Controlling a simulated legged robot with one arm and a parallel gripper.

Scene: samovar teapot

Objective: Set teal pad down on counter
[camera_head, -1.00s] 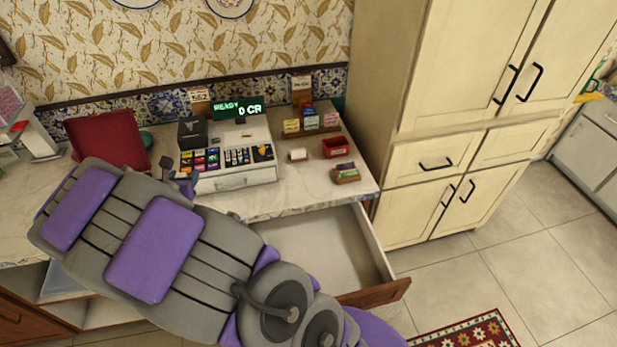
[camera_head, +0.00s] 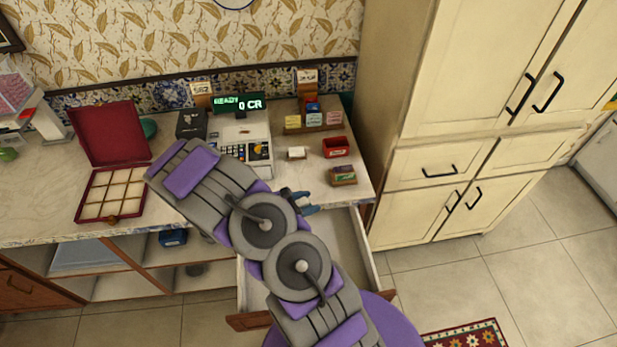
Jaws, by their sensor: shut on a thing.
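My gripper (camera_head: 298,199) shows only in part beyond my arm, above the counter's front edge and the open drawer. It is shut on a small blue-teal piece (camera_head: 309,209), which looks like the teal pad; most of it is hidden. The pale stone counter (camera_head: 45,205) runs along the wall. Its right part has bare patches around the small items.
An open red box with compartments (camera_head: 112,192) stands left on the counter. A cash register (camera_head: 258,140), a small red tray (camera_head: 336,147) and a card holder (camera_head: 343,175) stand to the right. The drawer (camera_head: 350,245) is pulled out below. A tall cream cabinet (camera_head: 400,120) bounds the right end.

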